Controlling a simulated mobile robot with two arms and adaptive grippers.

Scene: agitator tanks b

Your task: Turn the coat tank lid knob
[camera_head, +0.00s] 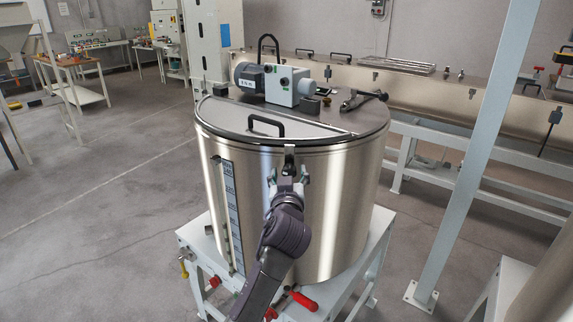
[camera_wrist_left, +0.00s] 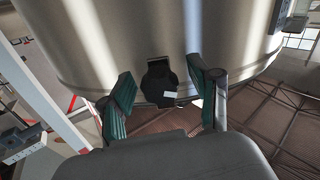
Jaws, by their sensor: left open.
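The coat tank (camera_head: 335,200) is a shiny steel cylinder with a dark-rimmed lid (camera_head: 340,118), closed on top. A small black lid knob (camera_head: 289,150) sits at the front of the rim. It also shows in the left wrist view as a dark rounded knob (camera_wrist_left: 159,80) with a pale mark, against the tank wall. My left gripper (camera_head: 288,178) is in front of the tank, just below the rim. In the left wrist view its two green-padded fingers (camera_wrist_left: 164,100) are apart, one on each side of the knob, with visible gaps. My right gripper is not in view.
A motor (camera_head: 280,83) and a black handle (camera_head: 266,124) are on the lid. A white post (camera_head: 475,150) stands to the right. A red-handled valve (camera_head: 303,299) is on the stand below. Open floor (camera_head: 110,200) lies to the left.

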